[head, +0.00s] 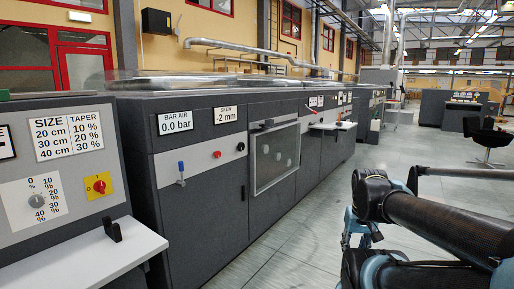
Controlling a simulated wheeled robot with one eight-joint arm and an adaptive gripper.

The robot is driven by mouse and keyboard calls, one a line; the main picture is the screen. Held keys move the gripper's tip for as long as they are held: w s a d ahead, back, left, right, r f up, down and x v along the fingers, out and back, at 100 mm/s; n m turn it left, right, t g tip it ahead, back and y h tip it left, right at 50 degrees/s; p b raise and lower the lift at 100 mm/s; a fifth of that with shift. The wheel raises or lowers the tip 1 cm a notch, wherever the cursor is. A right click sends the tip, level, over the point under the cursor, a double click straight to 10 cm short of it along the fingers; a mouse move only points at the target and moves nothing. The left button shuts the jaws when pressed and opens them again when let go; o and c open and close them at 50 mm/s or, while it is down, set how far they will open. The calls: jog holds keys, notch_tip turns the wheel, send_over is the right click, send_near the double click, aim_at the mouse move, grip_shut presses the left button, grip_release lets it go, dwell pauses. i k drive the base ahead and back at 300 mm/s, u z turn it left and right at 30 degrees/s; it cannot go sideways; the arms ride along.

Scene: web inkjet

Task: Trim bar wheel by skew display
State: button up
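The skew display (228,114) is a white plate on the upper front of the dark grey machine, and it reads -2 mm. Its heading is blurred. Left of it, the bar air display (175,123) reads 0.0 bar. I cannot pick out the bar wheel for sure. Round pale shapes (278,160) show behind a framed window in the machine front, too small to identify. A blue-topped lever (181,172) and a red button (217,154) sit below the displays. My arm is at the lower right, apart from the machine. My gripper is not clearly visible.
At left, a console (60,170) has a percent dial (37,200), a red knob on yellow (99,187) and a white shelf (85,262) with a black handle (112,228). The grey floor (290,245) is clear before the machine. A black stool (490,140) stands far right.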

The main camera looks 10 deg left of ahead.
aim_at(241, 146)
jog(key=u, duration=0.35)
jog(key=i, duration=0.9)
jog(key=u, duration=0.55)
